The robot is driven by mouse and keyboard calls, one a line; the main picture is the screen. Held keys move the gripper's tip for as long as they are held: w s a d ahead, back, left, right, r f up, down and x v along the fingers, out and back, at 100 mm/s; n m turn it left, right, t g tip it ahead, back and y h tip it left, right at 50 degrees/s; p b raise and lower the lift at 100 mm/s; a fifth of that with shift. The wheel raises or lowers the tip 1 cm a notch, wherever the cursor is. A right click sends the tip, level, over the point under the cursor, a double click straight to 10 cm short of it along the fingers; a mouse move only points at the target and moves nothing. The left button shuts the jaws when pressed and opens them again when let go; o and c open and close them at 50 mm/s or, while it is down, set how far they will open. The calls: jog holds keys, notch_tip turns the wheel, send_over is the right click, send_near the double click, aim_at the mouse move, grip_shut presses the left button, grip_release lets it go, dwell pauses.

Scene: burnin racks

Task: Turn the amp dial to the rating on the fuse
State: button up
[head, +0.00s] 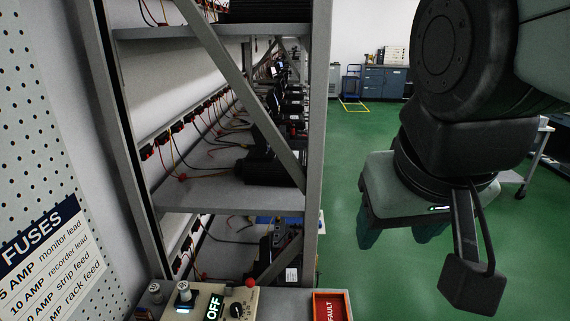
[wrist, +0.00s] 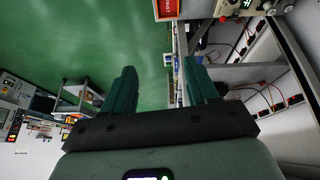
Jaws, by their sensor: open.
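A beige panel (head: 213,300) stands at the bottom edge of the head view, with a lit OFF sign (head: 214,307). A black round dial (head: 237,310) sits right of the sign; its setting is too small to read. A small pale-capped cylinder (head: 184,291), possibly the fuse, stands on the panel's left part; no rating is legible. The panel also shows at the top right of the wrist view (wrist: 232,8). My gripper (head: 398,240) is open and empty, well above and right of the panel. Its two teal fingers show apart in the wrist view (wrist: 160,85).
A FUSES chart (head: 48,255) on the pegboard lists amp values by lead. Another capped cylinder (head: 155,292) stands left of the panel, and a red FAULT tray (head: 317,307) right of it. A grey rack (head: 318,130) rises behind the panel. Green floor is clear around my gripper.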

jog(key=w+a+f+n+g+h, duration=0.15)
jog(key=w+a+f, duration=0.25)
jog(key=w, duration=0.4)
jog(key=n+g+y, duration=0.2)
jog(key=n+g, duration=0.2)
jog(key=n, duration=0.3)
send_over(236, 306)
notch_tip(236, 306, down, 26)
jog(key=r, duration=0.1)
jog(key=shift+m, duration=0.25)
notch_tip(236, 306, down, 10)
jog(key=shift+f, duration=0.2)
jog(key=shift+c, duration=0.3)
jog(key=c, duration=1)
